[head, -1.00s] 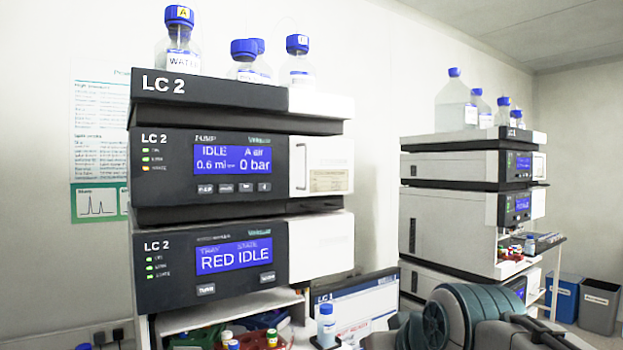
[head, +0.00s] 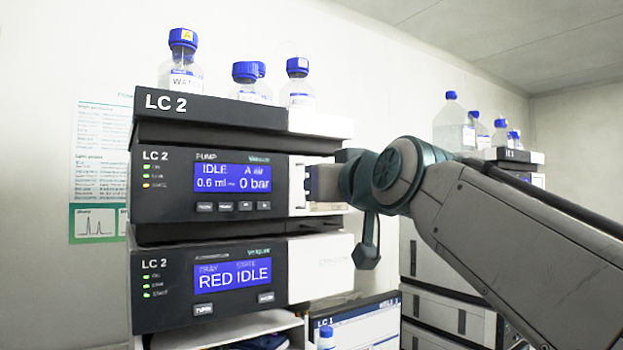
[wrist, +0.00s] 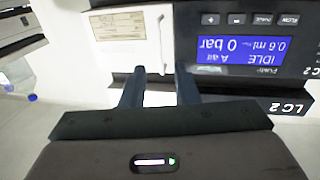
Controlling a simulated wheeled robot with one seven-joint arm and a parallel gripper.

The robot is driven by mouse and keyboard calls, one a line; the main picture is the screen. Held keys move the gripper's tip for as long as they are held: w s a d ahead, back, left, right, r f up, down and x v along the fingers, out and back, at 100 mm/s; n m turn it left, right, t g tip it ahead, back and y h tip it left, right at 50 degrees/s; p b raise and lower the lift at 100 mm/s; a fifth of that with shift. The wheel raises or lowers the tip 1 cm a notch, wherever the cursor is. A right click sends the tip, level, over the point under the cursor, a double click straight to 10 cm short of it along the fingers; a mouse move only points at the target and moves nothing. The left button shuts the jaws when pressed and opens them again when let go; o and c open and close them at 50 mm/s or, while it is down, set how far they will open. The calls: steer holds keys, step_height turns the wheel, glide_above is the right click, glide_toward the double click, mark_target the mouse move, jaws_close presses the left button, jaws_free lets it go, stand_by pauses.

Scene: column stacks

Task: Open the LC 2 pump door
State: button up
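The LC 2 pump (head: 160,185) is the upper dark module with a lit blue display reading IDLE and 0 bar. Its white door (wrist: 120,50), at the right of the pump in the head view, looks shut and carries a pale label. A white vertical handle (wrist: 164,45) stands on the door's edge beside the dark panel. My gripper (wrist: 160,72) is open, its two fingers apart on either side of the handle's line in the wrist view. In the head view my gripper (head: 312,184) covers much of the door. Contact with the handle cannot be told.
A lower LC 2 module (head: 160,285) reads RED IDLE. Blue-capped bottles (head: 181,65) stand on the tray above the pump. A second stack (head: 440,255) stands behind my arm at the right, and a monitor (head: 365,325) sits below.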

steer(key=p+x, duration=0.1)
steer(key=x, duration=0.5)
steer(key=shift+w+p, duration=0.3)
steer(key=shift+w, duration=0.05)
steer(key=shift+a, duration=0.15)
jaws_close()
